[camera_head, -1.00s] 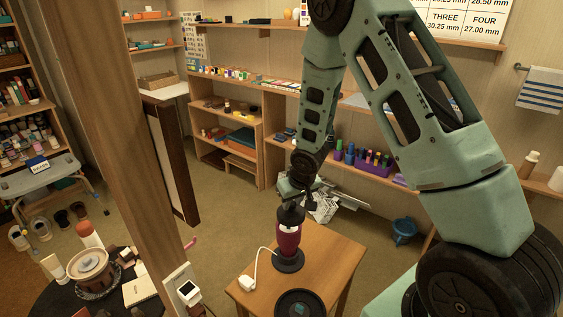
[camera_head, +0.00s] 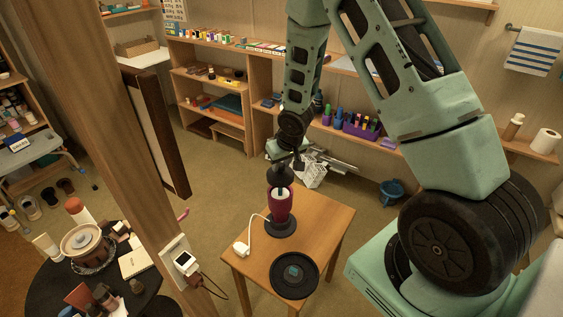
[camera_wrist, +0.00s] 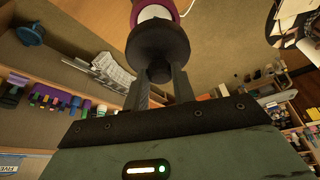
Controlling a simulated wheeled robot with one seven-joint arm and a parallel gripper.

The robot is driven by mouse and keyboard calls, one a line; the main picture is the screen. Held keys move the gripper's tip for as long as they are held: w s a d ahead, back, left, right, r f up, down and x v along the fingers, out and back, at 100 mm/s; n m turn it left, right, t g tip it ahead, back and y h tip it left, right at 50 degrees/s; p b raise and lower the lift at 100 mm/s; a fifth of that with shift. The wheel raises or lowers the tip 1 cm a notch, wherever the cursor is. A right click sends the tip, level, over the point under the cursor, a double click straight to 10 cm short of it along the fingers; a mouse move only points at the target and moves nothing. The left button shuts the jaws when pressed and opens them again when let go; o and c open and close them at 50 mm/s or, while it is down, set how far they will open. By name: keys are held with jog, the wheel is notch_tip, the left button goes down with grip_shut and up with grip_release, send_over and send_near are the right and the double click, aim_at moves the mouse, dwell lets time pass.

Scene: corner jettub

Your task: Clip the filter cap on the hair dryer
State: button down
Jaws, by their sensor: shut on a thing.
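The hair dryer (camera_head: 279,212) is magenta and stands upright on a round black base on the wooden table. A white patch shows at its top end. The black filter cap (camera_head: 281,172) is just above that end, and a small gap seems to separate them. My gripper (camera_head: 287,157) comes from above and is shut on the cap. In the wrist view the two fingers (camera_wrist: 161,88) grip the stem side of the round cap (camera_wrist: 158,46), with the white and magenta dryer end (camera_wrist: 153,13) behind it. The cap hides part of that end.
A round black dish (camera_head: 294,290) lies on the table (camera_head: 325,227) in front of the dryer. A white plug and cord (camera_head: 242,248) lie to its left. A wooden post (camera_head: 110,130) stands at left. Shelves (camera_head: 215,85) line the back wall.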

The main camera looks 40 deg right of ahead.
aim_at(283, 175)
jog(key=shift+f+b, duration=2.1)
jog(key=shift+f, duration=0.75)
jog(key=shift+f, duration=0.25)
jog(key=c, duration=1.1)
grip_release()
